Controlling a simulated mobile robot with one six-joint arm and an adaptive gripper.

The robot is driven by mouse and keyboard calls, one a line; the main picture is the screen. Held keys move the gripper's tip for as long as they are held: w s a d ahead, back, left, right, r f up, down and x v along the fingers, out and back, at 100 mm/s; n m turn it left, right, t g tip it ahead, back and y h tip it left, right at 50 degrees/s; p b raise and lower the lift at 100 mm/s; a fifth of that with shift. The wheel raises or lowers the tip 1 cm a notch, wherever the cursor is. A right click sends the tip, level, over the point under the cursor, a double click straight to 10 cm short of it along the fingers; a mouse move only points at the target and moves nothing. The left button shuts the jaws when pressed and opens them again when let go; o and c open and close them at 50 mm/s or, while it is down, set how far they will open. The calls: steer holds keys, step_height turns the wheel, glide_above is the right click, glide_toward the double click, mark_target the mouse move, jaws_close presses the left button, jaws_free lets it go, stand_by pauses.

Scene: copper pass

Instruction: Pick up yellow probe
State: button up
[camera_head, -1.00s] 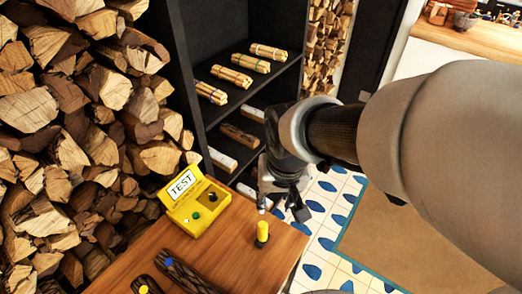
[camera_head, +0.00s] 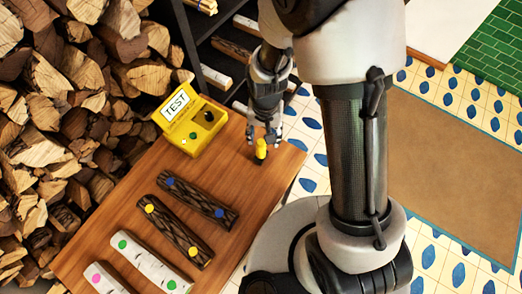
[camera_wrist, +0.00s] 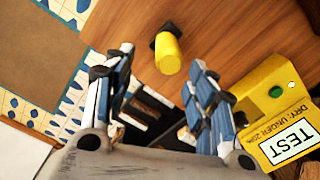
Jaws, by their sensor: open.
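The yellow probe (camera_head: 261,149), a short yellow cylinder with a black base, stands on the wooden table (camera_head: 120,225) near its right corner. My gripper (camera_head: 265,133) is right by the probe in the head view, pointing down toward it. In the wrist view, the probe (camera_wrist: 168,52) lies ahead of and between the two open fingers (camera_wrist: 160,75), which are apart with nothing between them. I cannot tell whether a finger touches it.
A yellow TEST box (camera_head: 192,125) stands open on the table, left of the probe. Several dark and white logs with coloured dots, such as a dark one (camera_head: 197,200), lie toward the front. Stacked firewood (camera_head: 60,110) and a black shelf (camera_head: 205,55) stand behind.

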mark_target(261, 150)
step_height(261, 150, down, 4)
steer(key=shift+r+b, duration=0.15)
steer(key=shift+b, duration=0.25)
steer(key=f, duration=0.1)
steer(key=f+b, duration=0.1)
steer(key=f, duration=0.1)
steer(key=a+f+b, duration=0.1)
steer(key=f, duration=0.1)
steer(key=shift+s+f, duration=0.1)
steer(key=shift+s, duration=0.3)
steer(key=c, duration=1.1)
steer(key=shift+r, duration=0.2)
steer(key=shift+c, duration=0.2)
